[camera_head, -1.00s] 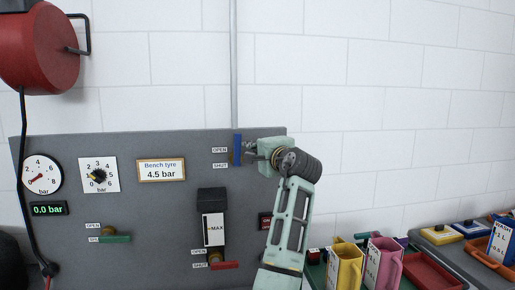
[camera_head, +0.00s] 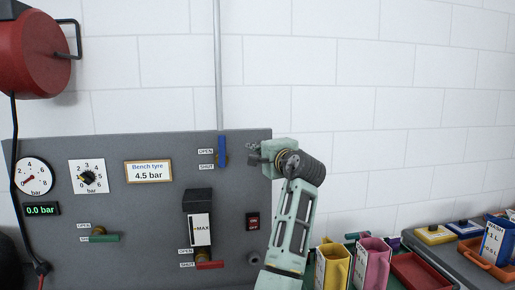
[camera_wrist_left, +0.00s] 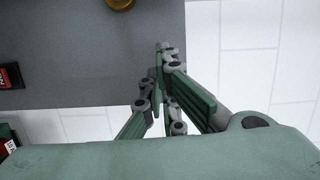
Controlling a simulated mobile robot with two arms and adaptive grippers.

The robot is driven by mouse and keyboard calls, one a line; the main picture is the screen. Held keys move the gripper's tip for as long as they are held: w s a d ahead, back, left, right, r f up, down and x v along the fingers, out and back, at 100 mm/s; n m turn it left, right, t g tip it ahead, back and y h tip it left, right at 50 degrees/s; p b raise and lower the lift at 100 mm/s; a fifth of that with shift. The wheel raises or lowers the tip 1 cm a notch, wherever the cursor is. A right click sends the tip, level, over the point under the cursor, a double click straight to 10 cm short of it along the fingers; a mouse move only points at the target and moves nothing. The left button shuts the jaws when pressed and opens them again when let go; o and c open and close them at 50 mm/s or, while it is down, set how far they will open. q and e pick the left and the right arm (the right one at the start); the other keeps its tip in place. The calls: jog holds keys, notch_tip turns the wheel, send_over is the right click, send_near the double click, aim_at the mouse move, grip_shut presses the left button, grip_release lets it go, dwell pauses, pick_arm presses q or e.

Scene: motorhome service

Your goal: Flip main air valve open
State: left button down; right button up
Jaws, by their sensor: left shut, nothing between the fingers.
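The valve with the blue handle (camera_head: 222,150) is at the top right of the grey panel, below the vertical pipe. Its handle stands upright, in line with the pipe, beside the OPEN (camera_head: 206,152) and SHUT (camera_head: 207,167) labels. My left gripper (camera_head: 252,154) is just right of the handle, near the panel's right edge, with a visible gap between them. In the left wrist view its fingers (camera_wrist_left: 161,75) are shut and empty. A round brass part (camera_wrist_left: 120,3) shows at the top of that view; the blue handle is not visible there. My right gripper is not in view.
A green lever (camera_head: 104,238) and a red lever (camera_head: 209,265) lie horizontal on the panel below. Yellow and pink jugs (camera_head: 372,262) and trays stand low on the right. The white wall (camera_head: 390,120) right of the panel is clear.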

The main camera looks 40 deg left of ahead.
pick_arm(q)
jog(key=s+b+v, duration=0.1)
jog(key=b+v, duration=0.2)
jog(key=v, duration=0.5)
jog(key=shift+s+a+f, duration=0.15)
jog(key=shift+s+a, duration=0.05)
jog(key=shift+a, duration=0.15)
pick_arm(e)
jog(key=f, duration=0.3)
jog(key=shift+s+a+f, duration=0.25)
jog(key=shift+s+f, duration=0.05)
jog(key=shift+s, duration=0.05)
pick_arm(q)
jog(key=shift+d, duration=0.1)
jog(key=shift+f, duration=0.1)
